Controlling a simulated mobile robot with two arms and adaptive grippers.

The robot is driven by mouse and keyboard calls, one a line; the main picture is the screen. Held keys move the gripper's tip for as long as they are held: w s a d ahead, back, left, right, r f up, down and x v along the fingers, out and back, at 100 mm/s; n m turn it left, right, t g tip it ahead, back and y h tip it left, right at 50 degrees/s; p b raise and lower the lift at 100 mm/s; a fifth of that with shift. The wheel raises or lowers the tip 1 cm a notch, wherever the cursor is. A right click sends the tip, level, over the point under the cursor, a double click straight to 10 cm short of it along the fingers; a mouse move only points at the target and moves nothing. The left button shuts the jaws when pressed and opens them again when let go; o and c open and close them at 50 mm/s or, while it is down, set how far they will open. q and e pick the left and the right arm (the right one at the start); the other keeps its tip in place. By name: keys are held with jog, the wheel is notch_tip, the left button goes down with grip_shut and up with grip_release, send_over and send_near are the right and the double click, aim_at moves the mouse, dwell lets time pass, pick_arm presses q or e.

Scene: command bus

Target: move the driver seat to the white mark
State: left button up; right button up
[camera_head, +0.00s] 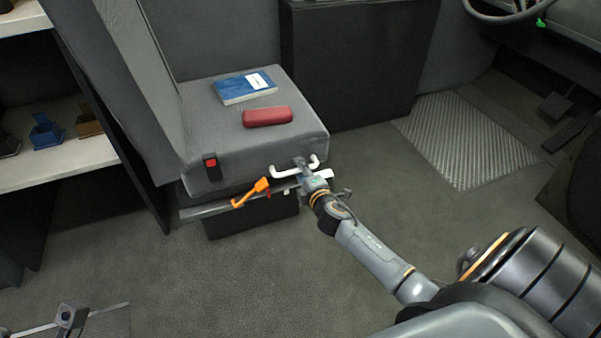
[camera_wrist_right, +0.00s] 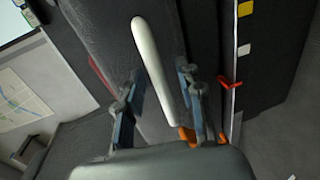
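The grey driver seat (camera_head: 205,140) stands at the upper left in the head view, with a white U-shaped handle (camera_head: 283,173) at its front lower edge. My right gripper (camera_head: 302,164) is at this handle. In the right wrist view, the fingers of my right gripper (camera_wrist_right: 160,72) are apart, one on each side of the white handle bar (camera_wrist_right: 152,65), with gaps visible. A white mark (camera_wrist_right: 244,50) sits on the rail strip beside a yellow mark (camera_wrist_right: 245,9). A red pointer (camera_wrist_right: 230,83) lies below the white mark in that picture.
A blue book (camera_head: 244,87) and a red case (camera_head: 267,117) lie on the seat. An orange lever (camera_head: 250,193) sticks out below it. A shelf (camera_head: 70,158) stands left, a black box (camera_head: 350,65) behind. The floor (camera_head: 270,285) in front is clear.

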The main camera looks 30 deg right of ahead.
aim_at(317, 158)
jog(key=shift+w+d, duration=0.1)
jog(key=shift+w, duration=0.2)
grip_shut()
jog(key=shift+f, duration=0.1)
jog(key=d, duration=0.2)
jog(key=s+d, duration=0.1)
jog(key=d, duration=0.3)
jog(key=shift+s+d+f+p, duration=0.15)
jog(key=shift+s+d+p, duration=0.15)
jog(key=shift+s, duration=0.05)
grip_release()
jog(key=shift+a, duration=0.4)
jog(key=shift+w, duration=0.1)
